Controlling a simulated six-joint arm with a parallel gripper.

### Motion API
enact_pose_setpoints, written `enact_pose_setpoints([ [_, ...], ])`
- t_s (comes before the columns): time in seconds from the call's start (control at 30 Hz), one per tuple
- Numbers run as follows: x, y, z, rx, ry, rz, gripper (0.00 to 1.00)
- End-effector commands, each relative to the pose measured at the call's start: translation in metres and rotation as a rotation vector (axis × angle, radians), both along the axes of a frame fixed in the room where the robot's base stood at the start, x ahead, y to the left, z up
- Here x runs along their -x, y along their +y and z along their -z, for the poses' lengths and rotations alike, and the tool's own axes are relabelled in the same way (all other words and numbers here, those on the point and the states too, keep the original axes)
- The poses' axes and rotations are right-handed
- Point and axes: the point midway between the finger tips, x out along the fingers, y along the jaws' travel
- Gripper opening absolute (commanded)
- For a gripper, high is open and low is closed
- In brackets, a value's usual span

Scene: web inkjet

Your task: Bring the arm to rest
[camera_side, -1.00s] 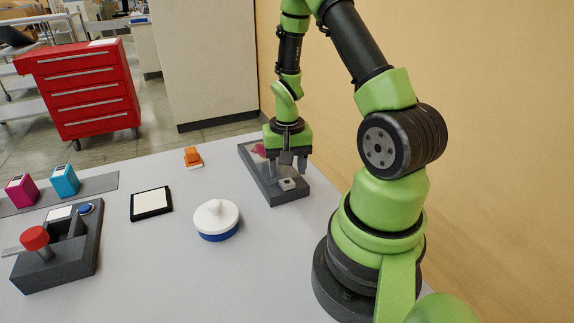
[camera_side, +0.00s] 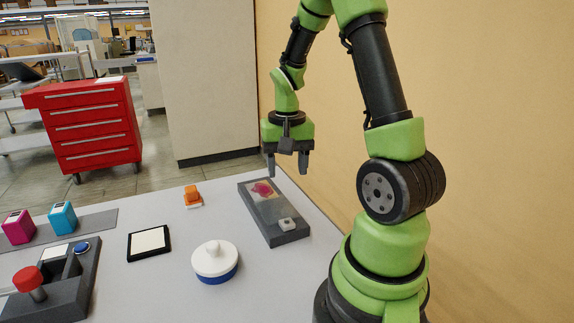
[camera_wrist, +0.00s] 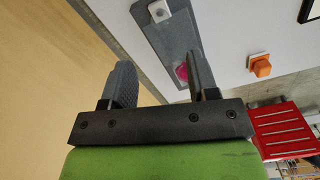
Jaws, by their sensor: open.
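My arm is green and black, and its gripper (camera_side: 287,172) hangs with the fingers pointing down, raised above the far right of the table. The two grey fingers are apart with nothing between them; the wrist view also shows the gripper (camera_wrist: 160,85) open and empty. Below it lies a dark grey tray (camera_side: 290,236) with a pink patch (camera_side: 264,189) at its far end and a small light block (camera_side: 287,224) at its near end. In the wrist view one finger partly covers the tray (camera_wrist: 167,36).
On the grey table (camera_side: 170,295) stand a white-and-blue round lidded pot (camera_side: 214,262), a black-framed white pad (camera_side: 149,243), an orange block (camera_side: 192,196), magenta (camera_side: 18,228) and cyan (camera_side: 62,218) cartridges, and a dark fixture with a red knob (camera_side: 29,279). A tan wall (camera_side: 470,120) rises close on the right.

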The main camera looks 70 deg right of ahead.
Motion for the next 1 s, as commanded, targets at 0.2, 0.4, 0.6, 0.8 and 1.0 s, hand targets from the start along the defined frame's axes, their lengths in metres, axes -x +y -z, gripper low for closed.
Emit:
enact_pose_setpoints([
  [0.2, 0.000, 0.000, 0.000, 0.000, 0.000, 0.000, 0.54],
  [0.4, -0.004, 0.007, -0.009, 0.012, -0.023, -0.023, 0.54],
  [0.6, -0.014, 0.056, -0.062, 0.066, -0.172, -0.178, 0.54],
  [0.8, 0.002, 0.124, -0.114, 0.090, -0.385, -0.396, 0.54],
  [1.0, 0.035, 0.171, -0.140, 0.072, -0.570, -0.579, 0.54],
])
